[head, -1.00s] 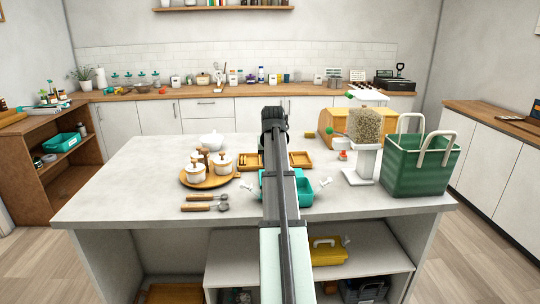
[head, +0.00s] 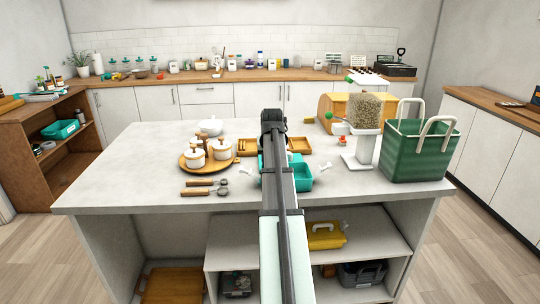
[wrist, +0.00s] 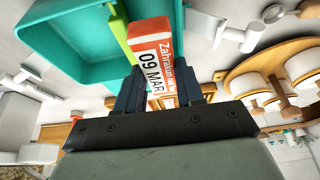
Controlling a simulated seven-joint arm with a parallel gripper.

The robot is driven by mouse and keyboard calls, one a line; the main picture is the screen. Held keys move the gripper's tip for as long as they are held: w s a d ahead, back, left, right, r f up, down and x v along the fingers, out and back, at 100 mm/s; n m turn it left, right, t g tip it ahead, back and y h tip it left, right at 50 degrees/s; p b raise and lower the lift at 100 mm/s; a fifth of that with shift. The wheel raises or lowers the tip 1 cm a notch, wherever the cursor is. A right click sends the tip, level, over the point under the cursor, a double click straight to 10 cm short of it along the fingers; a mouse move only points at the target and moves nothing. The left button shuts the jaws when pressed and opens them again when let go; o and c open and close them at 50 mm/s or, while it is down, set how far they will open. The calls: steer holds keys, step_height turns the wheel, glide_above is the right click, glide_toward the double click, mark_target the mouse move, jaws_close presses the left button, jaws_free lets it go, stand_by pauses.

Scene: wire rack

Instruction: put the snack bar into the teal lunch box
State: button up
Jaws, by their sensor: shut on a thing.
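The teal lunch box (head: 303,178) lies open on the island counter, partly hidden behind my arm in the head view. In the wrist view the teal lunch box (wrist: 75,50) fills the upper left, with a lime-green strip at its right side. My gripper (wrist: 160,88) is shut on the snack bar (wrist: 151,55), an orange and white packet printed "09 MAR". The bar sticks out past the fingertips, beside the green strip and the box's right side. Whether it touches the box I cannot tell. The gripper and bar are hidden by my arm in the head view.
A wooden tray (head: 299,144) lies behind the box. A round wooden board (head: 188,166) with white pots stands left, with wooden-handled utensils (head: 200,191) in front. A white stand (head: 364,150) and a green basket (head: 408,153) stand right. The counter's front left is clear.

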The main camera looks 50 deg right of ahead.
steer(key=shift+f, duration=1.45)
steer(key=o, duration=1.1)
steer(key=v, duration=1.3)
steer(key=shift+r, duration=0.35)
steer(key=shift+s+a, duration=0.1)
steer(key=shift+a, duration=0.05)
